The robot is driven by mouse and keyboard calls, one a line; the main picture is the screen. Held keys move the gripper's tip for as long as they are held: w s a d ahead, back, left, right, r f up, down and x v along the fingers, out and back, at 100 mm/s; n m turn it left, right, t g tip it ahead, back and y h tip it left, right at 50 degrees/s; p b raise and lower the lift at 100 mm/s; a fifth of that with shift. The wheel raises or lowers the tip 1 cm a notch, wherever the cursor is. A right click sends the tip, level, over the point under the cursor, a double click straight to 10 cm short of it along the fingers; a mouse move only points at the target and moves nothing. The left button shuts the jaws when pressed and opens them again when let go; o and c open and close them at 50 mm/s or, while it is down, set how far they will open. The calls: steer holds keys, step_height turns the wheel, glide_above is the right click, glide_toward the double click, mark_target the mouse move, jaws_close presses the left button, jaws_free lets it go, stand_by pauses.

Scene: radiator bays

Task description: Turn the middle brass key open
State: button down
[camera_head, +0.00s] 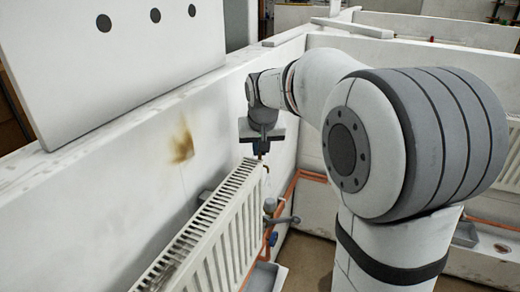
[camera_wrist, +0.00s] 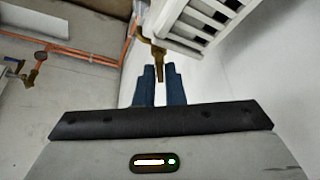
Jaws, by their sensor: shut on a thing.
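A brass key (camera_wrist: 164,72) hangs from a brass fitting (camera_wrist: 150,45) at the end of the white radiator (camera_wrist: 200,22) in the wrist view. My gripper (camera_wrist: 160,74) has its two blue fingers on either side of the key and is shut on it. In the head view, my gripper (camera_head: 261,147) is at the far top end of the radiator (camera_head: 215,225), against the white wall. Only a little brass (camera_head: 264,163) shows below the fingers there. I cannot tell how far the key is turned, or whether it is the middle one.
Copper pipes (camera_head: 288,195) run beside the radiator. A brass valve (camera_head: 270,205), a grey lever (camera_head: 288,220) and a blue handle (camera_head: 273,239) sit below my gripper. A white panel with dark holes (camera_head: 115,60) stands at the upper left. White partitions close in the bay.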

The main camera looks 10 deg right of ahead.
steer(key=n+y, duration=0.1)
steer(key=n, duration=0.1)
steer(key=n+b, duration=0.1)
steer(key=n, duration=0.1)
steer(key=shift+d+f+y, duration=0.15)
steer(key=shift+d+y, duration=0.05)
steer(key=shift+y, duration=0.2)
steer(key=shift+n+g+y+b, duration=0.5)
steer(key=shift+n+b, duration=0.1)
steer(key=shift+n, duration=1.3)
steer(key=shift+s+f, duration=0.1)
steer(key=c, duration=1.8)
jaws_free()
steer(key=shift+o, duration=1.1)
steer(key=shift+r, duration=0.2)
steer(key=v, duration=0.7)
steer(key=shift+d+r+b, duration=0.2)
steer(key=shift+r+b, duration=0.1)
steer(key=shift+r, duration=0.05)
